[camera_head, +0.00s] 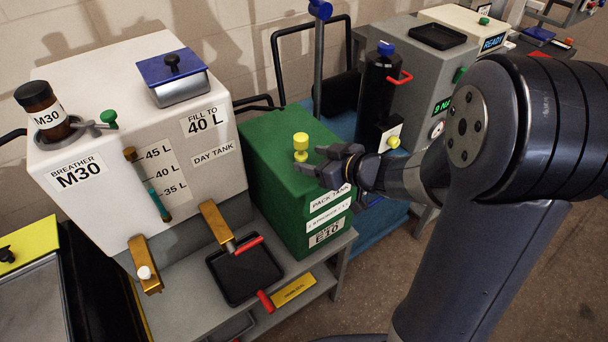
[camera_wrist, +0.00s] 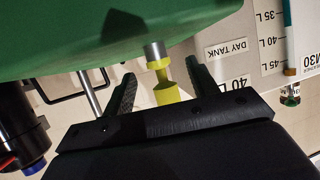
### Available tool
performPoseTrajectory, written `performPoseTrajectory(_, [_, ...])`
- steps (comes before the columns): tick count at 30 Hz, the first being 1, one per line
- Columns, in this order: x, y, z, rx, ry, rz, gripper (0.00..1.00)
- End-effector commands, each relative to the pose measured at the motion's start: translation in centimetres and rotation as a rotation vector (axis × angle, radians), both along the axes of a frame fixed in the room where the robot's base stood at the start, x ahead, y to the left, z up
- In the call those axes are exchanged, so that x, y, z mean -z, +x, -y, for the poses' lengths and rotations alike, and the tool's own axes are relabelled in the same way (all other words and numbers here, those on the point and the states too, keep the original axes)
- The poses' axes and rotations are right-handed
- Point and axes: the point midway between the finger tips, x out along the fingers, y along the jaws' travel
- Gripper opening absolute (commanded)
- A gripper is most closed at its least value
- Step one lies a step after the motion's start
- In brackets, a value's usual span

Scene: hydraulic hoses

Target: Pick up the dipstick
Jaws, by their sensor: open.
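The dipstick (camera_head: 300,150) shows as a yellow knob-topped handle standing upright on top of the green pack tank (camera_head: 268,160). The tank hides whatever is below the handle. My gripper (camera_head: 316,161) reaches in from the right, with its fingers just right of the handle. In the wrist view the yellow handle of the dipstick (camera_wrist: 164,84) shows between the two spread fingers of my gripper (camera_wrist: 165,82), with a grey metal collar at its tank end. The gripper is open, and I see no finger closed on the handle.
The white day tank (camera_head: 110,85), labelled M30, stands left of the green tank. A black tray (camera_head: 244,276) and red-handled valves sit in front. A black cylinder (camera_head: 375,100) with a blue cap stands behind my gripper. The space above the green tank is open.

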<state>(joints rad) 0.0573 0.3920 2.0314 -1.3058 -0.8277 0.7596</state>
Motion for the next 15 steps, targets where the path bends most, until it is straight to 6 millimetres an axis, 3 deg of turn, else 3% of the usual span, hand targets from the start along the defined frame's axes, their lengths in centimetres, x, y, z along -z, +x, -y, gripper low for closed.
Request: performPoseTrajectory(15, [2.0,4.0,-4.0,0.001,-0.002,0.000,0.56])
